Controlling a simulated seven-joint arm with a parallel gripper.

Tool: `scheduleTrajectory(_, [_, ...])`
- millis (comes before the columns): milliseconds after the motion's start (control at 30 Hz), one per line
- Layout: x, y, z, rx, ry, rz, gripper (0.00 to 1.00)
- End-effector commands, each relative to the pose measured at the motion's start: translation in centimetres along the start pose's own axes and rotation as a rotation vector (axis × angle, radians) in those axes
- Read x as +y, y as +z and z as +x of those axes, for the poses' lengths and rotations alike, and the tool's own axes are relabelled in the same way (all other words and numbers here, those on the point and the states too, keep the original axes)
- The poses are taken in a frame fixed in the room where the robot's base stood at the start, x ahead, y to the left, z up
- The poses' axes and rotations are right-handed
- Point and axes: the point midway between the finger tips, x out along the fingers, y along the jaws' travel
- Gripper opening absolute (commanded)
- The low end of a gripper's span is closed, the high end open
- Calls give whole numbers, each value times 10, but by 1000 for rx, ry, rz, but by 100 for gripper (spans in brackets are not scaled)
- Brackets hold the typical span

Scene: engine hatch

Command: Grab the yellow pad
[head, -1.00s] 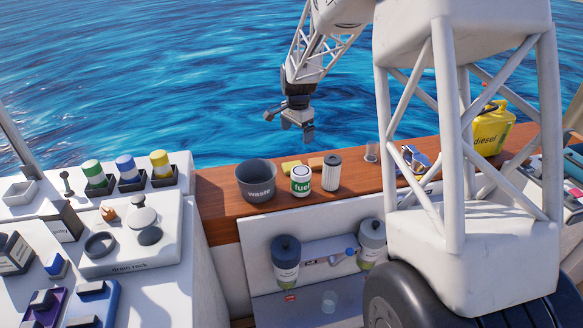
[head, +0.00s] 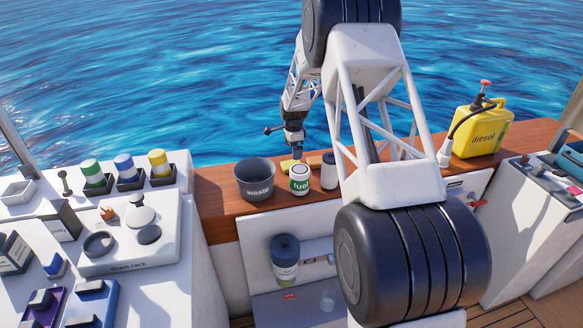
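The yellow pad (head: 287,165) lies on the wooden ledge, behind the white and green fuel can (head: 299,180) and right of the grey waste bin. Only part of it shows; the can hides some of it. My gripper (head: 297,153) points down just above or behind the pad, with its fingertips close to it. I cannot tell whether they touch it. The fingers are small and dark here, and whether they are open or shut does not show.
The waste bin (head: 255,180) and a white filter (head: 329,171) stand close by on the ledge. A brown block (head: 314,161) lies beside the pad. A yellow diesel can (head: 482,128) stands far right. My arm hides part of the ledge.

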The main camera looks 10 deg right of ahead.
Motion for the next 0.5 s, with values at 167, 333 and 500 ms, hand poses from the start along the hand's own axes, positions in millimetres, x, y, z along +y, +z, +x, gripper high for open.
scheduleTrajectory(167, [0, 0, 1, 0, 0, 2, 99])
scheduleTrajectory(333, [0, 0, 2, 0, 1, 1, 99])
scheduleTrajectory(500, [0, 0, 11, 0, 3, 1, 99])
